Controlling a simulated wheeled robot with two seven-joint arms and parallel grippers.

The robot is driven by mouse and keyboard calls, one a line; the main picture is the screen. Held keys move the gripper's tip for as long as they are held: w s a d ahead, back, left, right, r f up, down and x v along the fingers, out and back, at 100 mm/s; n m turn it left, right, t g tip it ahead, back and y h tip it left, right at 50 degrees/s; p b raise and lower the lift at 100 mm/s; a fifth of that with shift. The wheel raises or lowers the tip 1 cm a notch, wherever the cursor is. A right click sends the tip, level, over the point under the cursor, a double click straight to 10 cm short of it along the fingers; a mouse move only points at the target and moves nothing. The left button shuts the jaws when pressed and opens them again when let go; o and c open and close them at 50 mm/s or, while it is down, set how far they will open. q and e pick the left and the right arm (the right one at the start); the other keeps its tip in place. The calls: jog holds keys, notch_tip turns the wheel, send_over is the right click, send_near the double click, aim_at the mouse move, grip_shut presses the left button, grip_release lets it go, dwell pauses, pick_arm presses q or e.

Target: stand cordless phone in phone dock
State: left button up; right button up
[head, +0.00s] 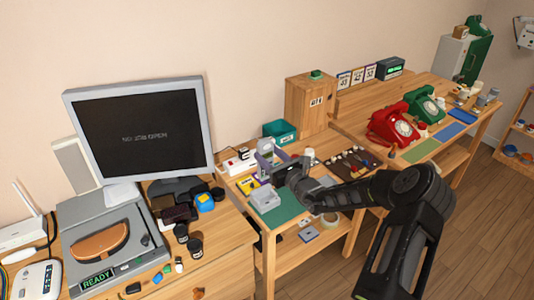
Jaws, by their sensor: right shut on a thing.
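My right arm reaches in from the right, and its gripper (272,165) is over the small middle table. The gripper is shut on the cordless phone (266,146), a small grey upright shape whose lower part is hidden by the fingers. A light grey block that looks like the phone dock (265,199) sits on the green mat just below and in front of the gripper. The phone appears above and behind the dock, apart from it; the exact gap is hard to tell. My left gripper is not in view.
A monitor (140,130) and grey machine (110,245) stand at left. A teal bin (280,131) and wooden cabinet (310,103) stand behind the gripper. Red (392,127) and green (425,106) dial phones are at right. Dark tools lie beside my arm.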

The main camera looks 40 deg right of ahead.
aim_at(266, 176)
jog(key=shift+f, duration=0.1)
jog(key=shift+f+b, duration=3.5)
jog(key=shift+f, duration=0.7)
jog(key=shift+s+a+p, duration=0.1)
jog(key=shift+p, duration=0.2)
jog(key=shift+f+b, duration=0.3)
jog(key=shift+f, duration=0.1)
jog(key=shift+f, duration=0.35)
jog(key=shift+f+b, duration=0.65)
jog(key=shift+f, duration=0.25)
jog(key=o, duration=1.6)
